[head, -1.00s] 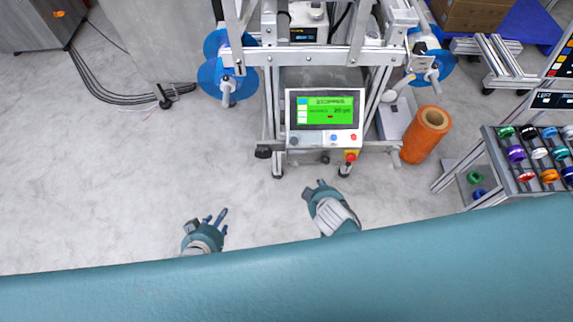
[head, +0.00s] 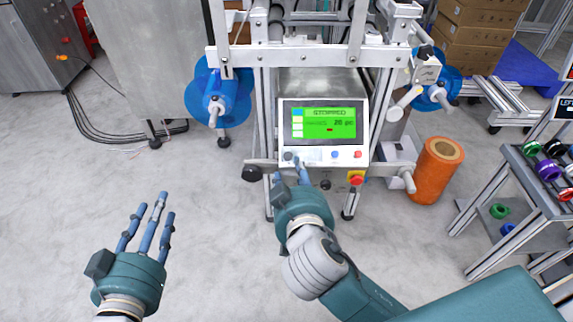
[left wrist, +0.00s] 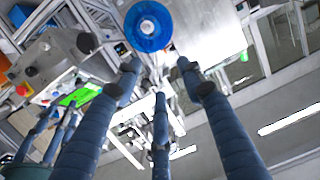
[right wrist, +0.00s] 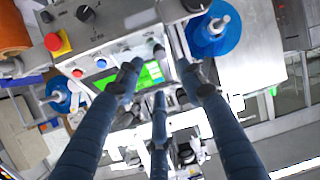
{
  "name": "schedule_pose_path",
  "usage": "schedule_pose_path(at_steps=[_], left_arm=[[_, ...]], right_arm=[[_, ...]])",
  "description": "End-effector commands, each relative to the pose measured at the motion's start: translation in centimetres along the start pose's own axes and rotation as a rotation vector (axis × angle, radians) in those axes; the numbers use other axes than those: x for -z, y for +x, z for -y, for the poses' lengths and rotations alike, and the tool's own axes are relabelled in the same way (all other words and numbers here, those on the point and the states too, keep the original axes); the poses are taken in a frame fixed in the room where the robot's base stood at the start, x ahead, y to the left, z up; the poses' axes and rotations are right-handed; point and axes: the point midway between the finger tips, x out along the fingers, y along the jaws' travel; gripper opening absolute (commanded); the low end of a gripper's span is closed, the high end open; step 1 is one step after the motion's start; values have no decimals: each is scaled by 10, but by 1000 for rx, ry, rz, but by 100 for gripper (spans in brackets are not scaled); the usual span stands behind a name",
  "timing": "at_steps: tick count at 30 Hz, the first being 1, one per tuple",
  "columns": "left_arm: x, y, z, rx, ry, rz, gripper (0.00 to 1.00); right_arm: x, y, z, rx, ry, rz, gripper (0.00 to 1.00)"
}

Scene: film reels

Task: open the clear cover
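The machine's aluminium frame (head: 300,54) stands upright above the control panel (head: 323,136) in the head view. I cannot make out the clear cover with certainty; the frame's top is cut off by the picture edge. The panel's green screen reads STOPPED. My left gripper (head: 150,222) is open and empty, fingers spread, over the floor left of the machine. My right gripper (head: 291,176) is open and empty, in front of the panel's lower left corner. Its fingers overlap the panel in the right wrist view (right wrist: 160,85); contact cannot be told.
Blue reels (head: 205,92) and (head: 440,92) flank the machine. A red button (head: 356,179) sits below the panel. An orange roll (head: 435,172) stands on the right, beside a rack of coloured spools (head: 540,175). The floor at front left is clear.

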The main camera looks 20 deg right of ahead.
Motion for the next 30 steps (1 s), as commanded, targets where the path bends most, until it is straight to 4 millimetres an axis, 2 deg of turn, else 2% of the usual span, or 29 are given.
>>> schedule_pose_path(at_steps=[8,12,18,24,30], left_arm=[[55,0,-7,-15,-4,-248,40],[84,-8,-10,-22,-8,-382,40],[117,-23,-14,-31,-13,-542,40],[134,-33,-16,-36,-16,-628,40],[138,-36,-16,-36,-17,-646,40]], right_arm=[[-1,42,0,-2,-3,-2,39],[-1,62,0,0,-3,-2,39],[-1,84,0,1,-3,-2,39],[0,95,0,1,-2,0,39],[0,97,0,1,-1,1,39]])
